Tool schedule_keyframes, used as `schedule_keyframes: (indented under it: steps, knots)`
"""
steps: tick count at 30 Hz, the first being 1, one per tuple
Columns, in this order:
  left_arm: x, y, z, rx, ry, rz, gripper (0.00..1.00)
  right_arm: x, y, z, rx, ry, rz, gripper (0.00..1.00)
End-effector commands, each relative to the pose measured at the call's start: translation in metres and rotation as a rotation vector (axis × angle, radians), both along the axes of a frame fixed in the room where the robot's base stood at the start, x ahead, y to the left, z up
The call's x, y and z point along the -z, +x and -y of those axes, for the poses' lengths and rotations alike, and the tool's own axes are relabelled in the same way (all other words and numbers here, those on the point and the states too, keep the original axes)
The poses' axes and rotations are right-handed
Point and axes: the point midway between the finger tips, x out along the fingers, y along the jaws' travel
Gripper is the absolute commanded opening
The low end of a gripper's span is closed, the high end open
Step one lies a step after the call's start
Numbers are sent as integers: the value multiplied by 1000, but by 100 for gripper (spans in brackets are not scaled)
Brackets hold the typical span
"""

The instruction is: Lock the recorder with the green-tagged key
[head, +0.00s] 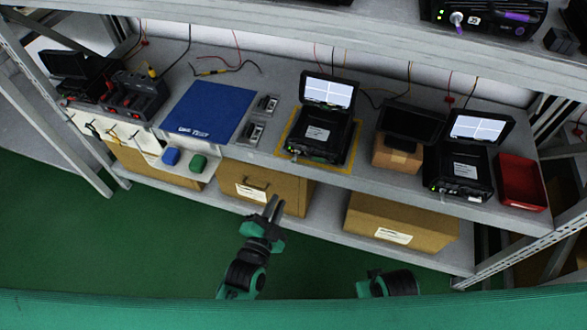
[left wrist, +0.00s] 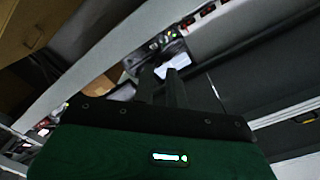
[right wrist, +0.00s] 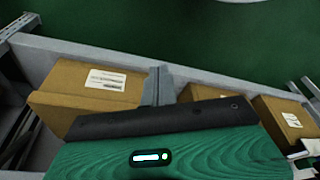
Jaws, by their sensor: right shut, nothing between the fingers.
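A black recorder (head: 320,128) with a lit screen stands open on a yellow-edged mat at the middle of the shelf. A small silvery part shows at its front left corner; I cannot tell whether it is a key. A green tag-like piece (head: 198,163) lies beside a blue one (head: 170,156) on a white strip at the shelf's front left; no key shows clearly there. My left gripper (head: 273,207) is open and empty in front of the shelf, below the recorder. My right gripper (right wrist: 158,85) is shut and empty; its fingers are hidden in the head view.
A second lit device (head: 461,160) stands at right beside a red tray (head: 521,182). A blue mat (head: 207,110) lies left of the recorder. Cardboard boxes (head: 403,221) fill the lower shelf. An upper shelf holds a device (head: 487,17) with a purple piece. The green floor in front is clear.

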Motion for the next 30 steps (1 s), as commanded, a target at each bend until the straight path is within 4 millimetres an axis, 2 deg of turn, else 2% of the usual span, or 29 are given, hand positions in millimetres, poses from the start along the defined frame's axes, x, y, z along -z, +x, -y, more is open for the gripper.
schedule_keyframes:
  steps: [3,8,21,30]
  knots:
    - [-10,4,2,-2,3,29,14,-6,0,0,1,1,3,0]
    - [-11,21,8,-2,4,32,14,-8,0,0,1,1,4,0]
    - [-10,98,36,-1,3,29,14,-18,1,0,1,3,18,0]
    - [-10,128,46,-1,3,27,14,-22,-1,1,0,2,18,0]
